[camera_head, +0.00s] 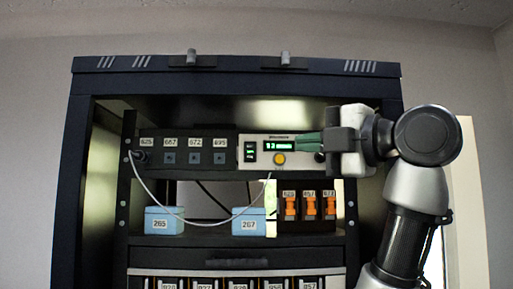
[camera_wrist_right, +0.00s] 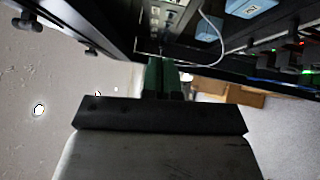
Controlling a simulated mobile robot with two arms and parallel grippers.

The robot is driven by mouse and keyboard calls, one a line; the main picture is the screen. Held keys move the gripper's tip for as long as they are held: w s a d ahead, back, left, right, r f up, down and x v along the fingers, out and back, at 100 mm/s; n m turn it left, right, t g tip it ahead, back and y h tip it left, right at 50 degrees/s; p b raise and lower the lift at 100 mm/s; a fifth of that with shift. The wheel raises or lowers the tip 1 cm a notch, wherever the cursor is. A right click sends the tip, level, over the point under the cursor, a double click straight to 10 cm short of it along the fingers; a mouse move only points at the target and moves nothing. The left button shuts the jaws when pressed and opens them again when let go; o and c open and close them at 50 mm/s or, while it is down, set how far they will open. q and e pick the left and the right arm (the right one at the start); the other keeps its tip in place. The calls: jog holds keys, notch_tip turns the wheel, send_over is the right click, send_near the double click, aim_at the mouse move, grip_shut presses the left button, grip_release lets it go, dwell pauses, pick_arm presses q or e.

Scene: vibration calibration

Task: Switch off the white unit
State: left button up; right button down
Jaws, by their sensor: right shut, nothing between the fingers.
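The white unit (camera_head: 263,160) sits on the upper shelf of the dark rack, right of a dark panel. Its front shows a lit green display, a green-lit switch (camera_head: 250,151) at its left end and a yellow knob (camera_head: 279,159). My right gripper (camera_head: 297,144) comes in from the right, with its green fingers shut and empty in front of the unit's right part. It hides part of that face; I cannot tell whether the fingers touch it. In the right wrist view the shut fingers (camera_wrist_right: 163,78) point toward the rack. My left gripper is not in view.
The dark panel (camera_head: 190,143) has several labelled sockets, and a grey cable (camera_head: 165,196) hangs from it across the front. Blue boxes (camera_head: 164,221) (camera_head: 248,222) and orange switches (camera_head: 309,207) are on the shelf below. The rack's side post (camera_head: 350,205) stands near my right arm.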

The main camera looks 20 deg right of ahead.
jog(key=shift+d, duration=0.1)
jog(key=p, duration=0.6)
send_near(247, 147)
jog(key=w+a, duration=0.2)
jog(key=a, duration=0.2)
jog(key=w, duration=0.1)
jog(key=w+p, duration=0.1)
jog(key=w+r+p, duration=0.1)
jog(key=shift+d, duration=0.3)
jog(key=shift+w+d+f+p, duration=0.15)
jog(key=shift+w+d+p, duration=0.15)
jog(key=shift+w+p, duration=0.05)
jog(key=shift+a, duration=0.15)
